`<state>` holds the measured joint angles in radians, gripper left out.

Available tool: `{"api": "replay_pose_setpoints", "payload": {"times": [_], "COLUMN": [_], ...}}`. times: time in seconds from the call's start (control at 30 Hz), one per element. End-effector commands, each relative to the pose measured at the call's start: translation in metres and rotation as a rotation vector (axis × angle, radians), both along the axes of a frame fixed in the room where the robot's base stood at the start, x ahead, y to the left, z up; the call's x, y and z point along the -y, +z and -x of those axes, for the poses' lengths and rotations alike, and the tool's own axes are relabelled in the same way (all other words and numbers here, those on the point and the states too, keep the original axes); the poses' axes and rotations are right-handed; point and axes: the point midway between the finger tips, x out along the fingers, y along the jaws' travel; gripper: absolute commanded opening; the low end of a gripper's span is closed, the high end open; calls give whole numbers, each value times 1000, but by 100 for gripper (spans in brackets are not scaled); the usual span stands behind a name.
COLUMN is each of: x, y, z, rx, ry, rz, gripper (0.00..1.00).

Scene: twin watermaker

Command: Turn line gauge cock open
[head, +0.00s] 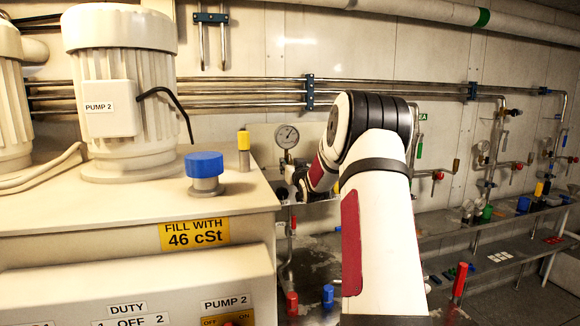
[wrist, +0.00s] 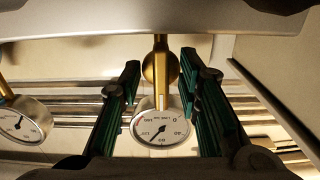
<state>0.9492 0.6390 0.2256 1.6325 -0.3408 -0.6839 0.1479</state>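In the wrist view a round white-faced gauge (wrist: 162,128) sits between the fingers of my gripper (wrist: 160,78). A brass fitting (wrist: 161,68) with a rounded body and a straight stem joins it, and looks like the gauge cock. The green-padded fingers are spread wide, one each side, with visible gaps to the brass and the gauge. I cannot tell the cock's handle position. In the head view a white dial gauge (head: 287,136) is on the wall left of my arm. My gripper (head: 299,182) is mostly hidden there by the arm and the tank edge.
A second gauge (wrist: 22,122) is at the left of the wrist view. Horizontal pipes (head: 240,92) run along the wall. The tank top (head: 120,205) carries pump 2 (head: 120,90), a blue cap (head: 204,166) and a yellow-topped fitting (head: 244,150). A shelf (head: 450,231) with valves extends right.

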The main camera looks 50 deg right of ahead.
Motion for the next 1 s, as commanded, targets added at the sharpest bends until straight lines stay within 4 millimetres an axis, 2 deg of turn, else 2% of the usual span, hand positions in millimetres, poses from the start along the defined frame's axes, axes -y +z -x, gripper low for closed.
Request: {"api": "replay_pose_setpoints", "payload": {"times": [0.23, 0.37, 0.47, 0.8, 1.0], "x": [-1, -5, -12, -46, -59], "y": [2, 2, 2, 2, 2], "z": [0, 7, 18, 74, 96], "rx": [2, 2, 2, 0, 1], "ry": [1, 2, 1, 0, 0], "rz": [3, 3, 3, 2, 3], "gripper": [32, 32, 32, 32, 32]}}
